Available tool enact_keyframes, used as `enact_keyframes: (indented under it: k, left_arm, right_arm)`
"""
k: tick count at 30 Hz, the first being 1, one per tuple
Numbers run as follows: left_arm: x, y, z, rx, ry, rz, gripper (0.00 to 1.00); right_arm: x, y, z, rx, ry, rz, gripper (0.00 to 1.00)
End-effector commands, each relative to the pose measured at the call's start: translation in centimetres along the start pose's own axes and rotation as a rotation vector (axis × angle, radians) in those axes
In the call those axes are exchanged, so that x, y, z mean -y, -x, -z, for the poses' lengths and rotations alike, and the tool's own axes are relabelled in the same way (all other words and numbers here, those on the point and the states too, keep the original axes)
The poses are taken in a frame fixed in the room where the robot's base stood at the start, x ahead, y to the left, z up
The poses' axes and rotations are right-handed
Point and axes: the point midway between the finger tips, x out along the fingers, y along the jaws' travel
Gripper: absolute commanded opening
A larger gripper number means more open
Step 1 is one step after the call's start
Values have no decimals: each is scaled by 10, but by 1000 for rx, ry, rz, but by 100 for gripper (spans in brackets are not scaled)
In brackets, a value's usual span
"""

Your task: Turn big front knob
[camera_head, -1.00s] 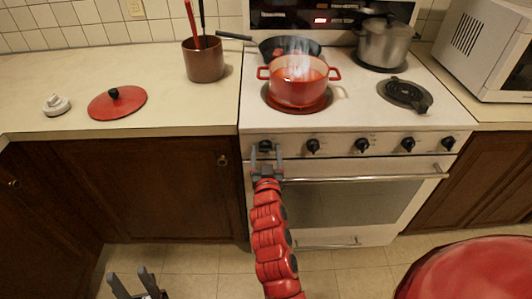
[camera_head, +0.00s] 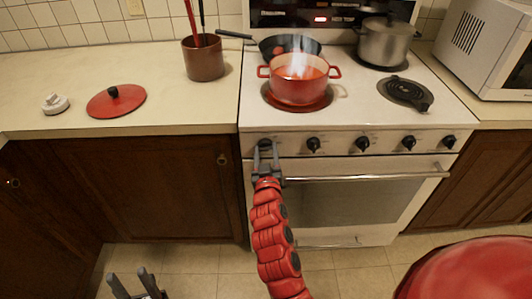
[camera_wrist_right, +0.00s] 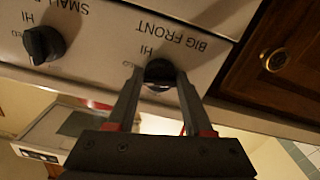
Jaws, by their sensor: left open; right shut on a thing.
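The big front knob (camera_head: 265,145) is the leftmost black knob on the white stove's front panel. The right wrist view shows the same knob (camera_wrist_right: 160,73) beside upside-down "BIG FRONT" and "HI" lettering. My right gripper (camera_head: 265,150) is at this knob, with one finger on each side, and is shut on it. In the right wrist view its fingers (camera_wrist_right: 160,85) hide the knob's sides, so its pointer direction is unclear. My left gripper (camera_head: 128,273) is open and empty low at the left, above the floor, away from the stove.
Several other knobs, including the neighbouring one (camera_head: 313,145), line the panel. The oven handle (camera_head: 365,177) runs just below. A red pot (camera_head: 298,86) with whitish steam or flame stands on the front left burner. A red lid (camera_head: 116,102) lies on the left counter.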

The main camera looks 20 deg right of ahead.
Motion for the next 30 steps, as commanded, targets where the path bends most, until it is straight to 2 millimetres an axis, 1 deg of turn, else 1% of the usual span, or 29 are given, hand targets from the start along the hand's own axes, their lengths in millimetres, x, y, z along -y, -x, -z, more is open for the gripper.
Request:
enact_keyframes:
  k: [3,15,21,30]
  left_arm:
    - [0,4,-1,0,0,0,50]
    - [0,7,-1,0,0,0,50]
    - [0,7,-1,0,0,0,50]
    - [0,6,-1,0,0,0,50]
  right_arm:
    - [1,0,-2,1,101,2,0]
    - [0,0,-1,2,412,2,0]
    - [0,1,-1,0,512,2,0]
    - [-1,0,-1,3,572,2,0]
